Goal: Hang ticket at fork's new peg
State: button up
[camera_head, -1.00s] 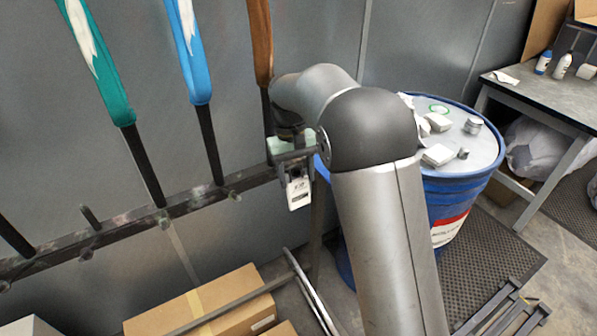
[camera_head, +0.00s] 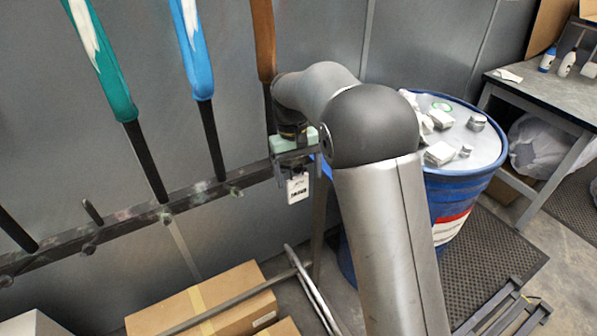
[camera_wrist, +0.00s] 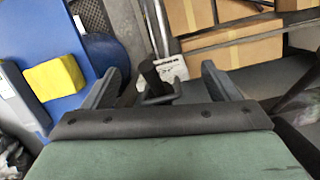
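The white ticket (camera_head: 298,187) hangs upright below the right end of the dark rail (camera_head: 195,196). In the wrist view, the ticket (camera_wrist: 172,68) is beside a dark round peg (camera_wrist: 150,74), with a dark loop at its top. I cannot tell whether the loop is around the peg. My gripper (camera_wrist: 160,72) is open, its two fingers well apart on either side of the peg and ticket, touching neither visibly. In the head view, my gripper (camera_head: 299,172) is just above the ticket, partly hidden by my arm. A brown-handled fork (camera_head: 262,40) hangs just behind.
Teal (camera_head: 103,65) and blue (camera_head: 190,45) handles hang to the left, with bare pegs (camera_head: 165,217) along the rail. A blue drum (camera_head: 455,195) with small items on top stands right of my arm. Cardboard boxes (camera_head: 215,298) lie below.

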aim_at(299, 166)
jog(key=v, duration=0.1)
jog(key=b+v, duration=0.1)
jog(key=v, duration=0.1)
jog(key=shift+s+d+r+b, duration=0.1)
jog(key=shift+s+d+b, duration=0.1)
jog(key=shift+b, duration=0.15)
jog(key=s+d+r+b, duration=0.4)
jog(key=s+r, duration=0.6)
jog(key=s, duration=0.4)
jog(key=s+d+f+m+t, duration=0.1)
jog(key=s+d+f+m, duration=0.1)
jog(key=s+d+f, duration=0.4)
jog(key=s+d+f+m+t+y, duration=0.1)
jog(key=s+d+f, duration=0.4)
jog(key=s+f, duration=0.4)
notch_tip(299, 166, down, 3)
jog(key=shift+s+d+r+m+t, duration=0.15)
jog(key=shift+s+d+m+t, duration=0.15)
jog(key=shift+s+d+m, duration=0.1)
dwell(0.4)
